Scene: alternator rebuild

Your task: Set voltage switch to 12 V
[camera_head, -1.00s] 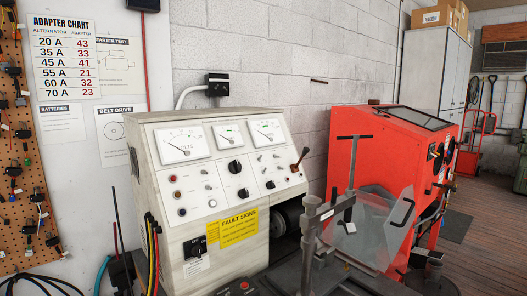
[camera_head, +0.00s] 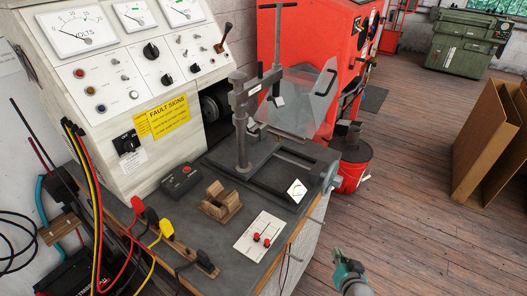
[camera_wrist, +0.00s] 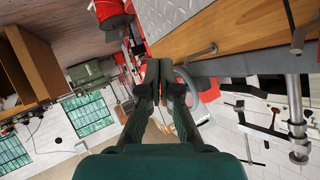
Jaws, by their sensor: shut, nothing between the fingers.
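The cream test bench panel (camera_head: 110,75) stands at the left in the head view, with a volts meter (camera_head: 82,32) and two more dials. It carries a black rotary knob (camera_head: 151,51), a second knob (camera_head: 166,80) below it, and small toggles. A black switch (camera_head: 127,143) with a white label sits lower on the front, beside the yellow fault signs label (camera_head: 169,116). I cannot read which one is the voltage switch or its setting. My gripper (camera_head: 341,255) is low at the right, beyond the bench edge, far from the panel. In the wrist view my gripper (camera_wrist: 160,66) is shut and empty.
The bench top (camera_head: 200,215) holds a clamp stand (camera_head: 243,125), a wooden block (camera_head: 220,202) and a white plate with red terminals (camera_head: 258,237). Coloured cables (camera_head: 80,170) hang at the left. A red cabinet (camera_head: 315,60) and red bucket (camera_head: 352,172) stand behind.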

